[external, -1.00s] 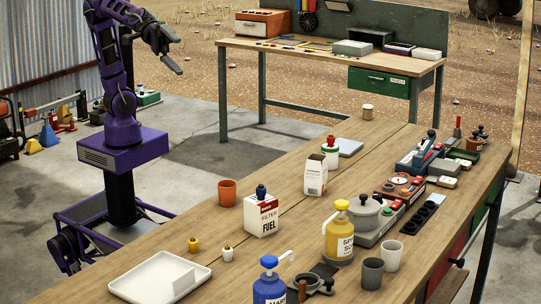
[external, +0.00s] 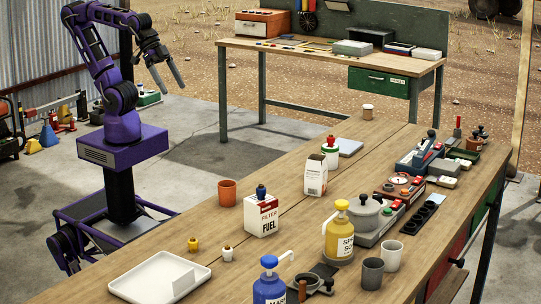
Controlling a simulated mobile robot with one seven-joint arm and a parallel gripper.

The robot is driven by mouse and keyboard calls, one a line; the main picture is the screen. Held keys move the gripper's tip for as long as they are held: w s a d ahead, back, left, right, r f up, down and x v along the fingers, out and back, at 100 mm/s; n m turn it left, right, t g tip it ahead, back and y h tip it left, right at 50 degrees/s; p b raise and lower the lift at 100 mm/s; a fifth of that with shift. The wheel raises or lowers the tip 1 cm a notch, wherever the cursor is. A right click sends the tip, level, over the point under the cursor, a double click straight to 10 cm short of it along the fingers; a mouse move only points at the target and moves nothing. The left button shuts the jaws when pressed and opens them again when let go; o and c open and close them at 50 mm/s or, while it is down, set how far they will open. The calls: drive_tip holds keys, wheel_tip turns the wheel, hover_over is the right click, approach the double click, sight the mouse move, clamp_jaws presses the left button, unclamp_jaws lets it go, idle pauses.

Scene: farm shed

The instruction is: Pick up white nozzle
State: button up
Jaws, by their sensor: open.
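The white nozzle (external: 227,254) is a small upright piece with a dark top. It stands on the near-left part of the wooden workbench (external: 190,236), right of a similar yellow nozzle (external: 193,244). My gripper (external: 168,76) is open and empty, with its two fingers pointing down and to the right. It is in the air, high above and beyond the bench's left edge, well apart from both nozzles.
A white tray (external: 150,277) lies in front of the nozzles. A blue bottle (external: 269,287) and a yellow bottle (external: 340,236) stand to the right.

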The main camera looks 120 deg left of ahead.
drive_tip(key=s+a+f+m+g, duration=0.1)
drive_tip(key=s+a+f, duration=0.2)
drive_tip(key=s, duration=0.2)
drive_tip(key=shift+a+f+g, duration=0.3)
drive_tip(key=shift+a+f, duration=0.05)
drive_tip(key=shift+f, duration=0.05)
drive_tip(key=shift+s, duration=0.1)
drive_tip(key=c, duration=0.5)
